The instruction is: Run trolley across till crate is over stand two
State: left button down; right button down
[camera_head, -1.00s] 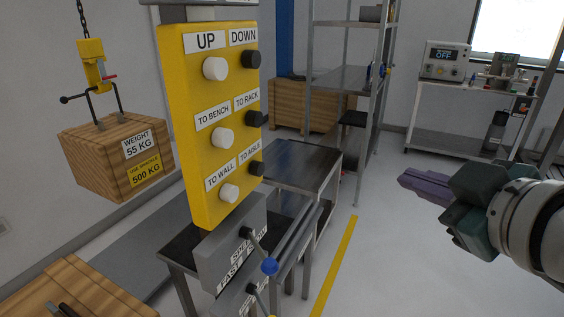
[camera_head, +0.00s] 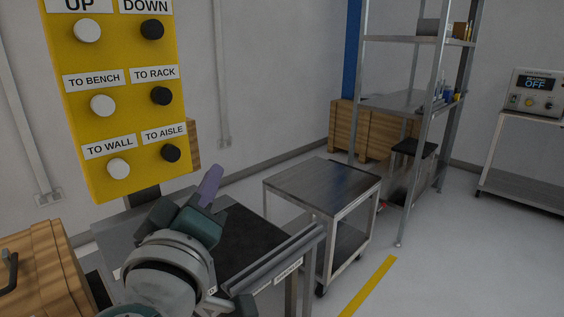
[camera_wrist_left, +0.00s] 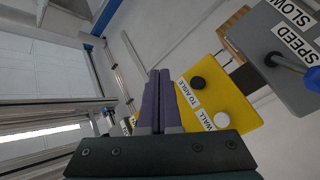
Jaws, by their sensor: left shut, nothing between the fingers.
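The yellow control pendant (camera_head: 120,130) hangs at left in the head view, with UP/DOWN, TO BENCH/TO RACK and TO WALL/TO AISLE buttons. Its lower part also shows in the wrist view (camera_wrist_left: 215,100). A strip of wood (camera_head: 194,146), probably the hanging crate, shows past its right edge; the rest is hidden. My left gripper (camera_head: 210,186) is shut and empty, just right of and below the pendant. Its purple fingers (camera_wrist_left: 159,85) meet in the wrist view, pointing past the pendant's edge. My right gripper is not in view.
A grey SPEED box (camera_wrist_left: 275,45) with a blue-knobbed lever (camera_wrist_left: 312,76) is beside the pendant. A wooden box (camera_head: 45,265) sits at lower left. A wheeled steel table (camera_head: 325,185) and a rack (camera_head: 410,105) stand farther back. Clear floor lies right of the yellow line (camera_head: 368,287).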

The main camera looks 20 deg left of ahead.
aim_at(171, 153)
pick_arm(q)
jog(key=shift+a+f+y, duration=0.15)
jog(key=shift+y, duration=0.15)
jog(key=shift+a, duration=0.1)
jog(key=shift+w+a+b, duration=0.2)
jog(key=shift+w+a, duration=0.4)
jog(key=shift+a, duration=0.75)
jog(key=shift+w+a+b, duration=0.15)
jog(key=shift+w+a, duration=0.4)
jog(key=shift+a, duration=0.75)
jog(key=shift+w+a+b, duration=0.2)
jog(key=shift+w+a, duration=0.4)
jog(key=shift+a, duration=0.75)
jog(key=shift+a, duration=0.1)
jog(key=shift+w+a, duration=0.15)
jog(key=shift+a, duration=0.1)
